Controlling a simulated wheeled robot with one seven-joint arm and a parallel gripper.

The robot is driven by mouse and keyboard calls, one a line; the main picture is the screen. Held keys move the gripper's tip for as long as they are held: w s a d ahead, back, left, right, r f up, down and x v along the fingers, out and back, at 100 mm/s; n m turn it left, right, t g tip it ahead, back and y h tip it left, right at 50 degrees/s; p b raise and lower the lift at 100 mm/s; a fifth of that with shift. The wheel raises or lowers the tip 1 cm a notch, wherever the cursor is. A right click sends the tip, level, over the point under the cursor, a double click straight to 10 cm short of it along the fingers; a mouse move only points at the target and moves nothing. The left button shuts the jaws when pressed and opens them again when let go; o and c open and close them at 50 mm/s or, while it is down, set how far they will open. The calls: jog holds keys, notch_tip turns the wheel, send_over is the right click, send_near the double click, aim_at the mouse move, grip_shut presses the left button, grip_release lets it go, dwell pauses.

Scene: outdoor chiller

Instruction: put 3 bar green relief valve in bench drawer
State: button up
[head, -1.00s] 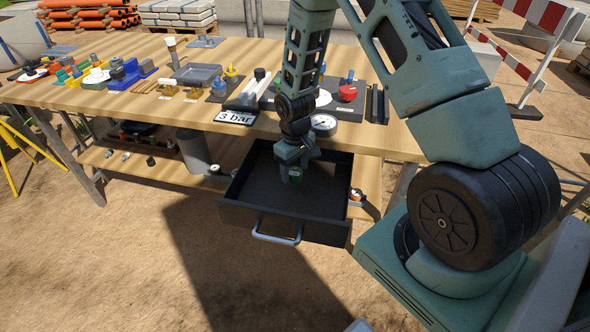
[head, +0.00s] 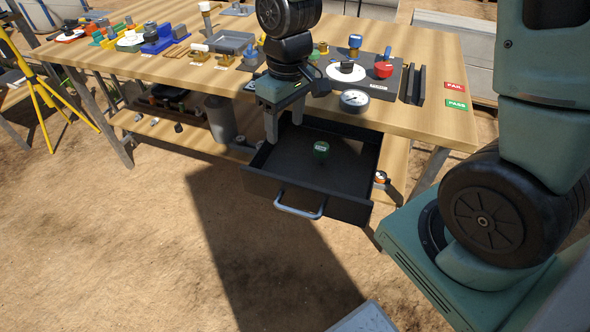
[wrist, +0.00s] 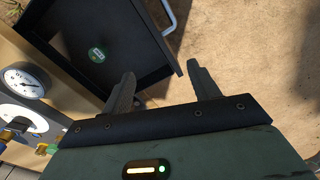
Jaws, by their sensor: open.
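The green relief valve (head: 321,149) lies in the open black bench drawer (head: 352,208), on its floor, apart from the walls. It also shows in the wrist view (wrist: 97,54). My gripper (head: 284,138) is open and empty, above the left part of the drawer and to the left of the valve. In the wrist view its two fingers (wrist: 160,82) are spread apart with nothing between them. The drawer's handle (head: 300,204) faces the front.
The wooden bench top (head: 440,62) holds a round gauge (head: 354,99), a red-knobbed fitting (head: 383,70) and FAIL and PASS labels (head: 456,104). A lower shelf (head: 180,136) carries a grey cylinder (head: 220,118). The ground before the drawer is clear.

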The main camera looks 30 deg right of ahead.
jog(key=s+a+r+n, duration=0.1)
jog(key=s+a+r, duration=0.1)
jog(key=s+a, duration=0.3)
jog(key=s+a+r+n, duration=0.2)
jog(key=s+a, duration=0.3)
jog(key=s, duration=0.8)
jog(key=shift+s+a+r+n, duration=0.15)
jog(key=shift+s+r+n, duration=0.15)
jog(key=shift+r, duration=0.3)
